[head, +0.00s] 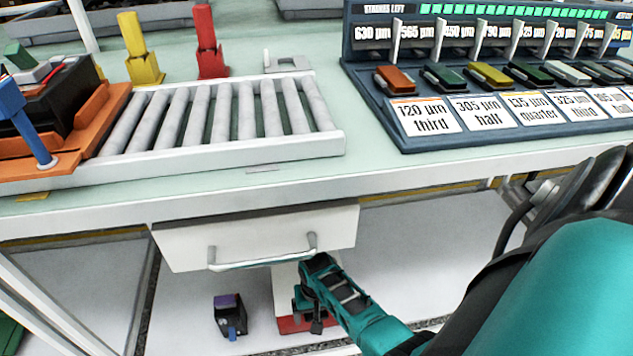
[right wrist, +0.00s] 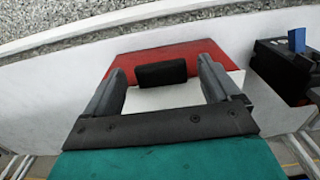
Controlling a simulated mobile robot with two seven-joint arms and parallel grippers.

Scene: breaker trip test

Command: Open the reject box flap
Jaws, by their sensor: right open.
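The reject box (head: 287,290) is a white box with a red panel, low under the bench, partly hidden behind my right gripper (head: 313,292). In the right wrist view its red flap (right wrist: 205,62) carries a black handle (right wrist: 162,75), and a white part of the box shows below. My right gripper (right wrist: 162,88) is open, with one finger on each side of the handle. It appears apart from both fingers; I cannot tell the exact depth. My left gripper is not in view.
A white drawer with a grey handle (head: 262,258) hangs under the bench, just above my right gripper. A black breaker-like device (head: 230,318) stands left of the box. On the bench are a roller conveyor (head: 215,125), an orange tray (head: 100,118) and a labelled rack (head: 420,140).

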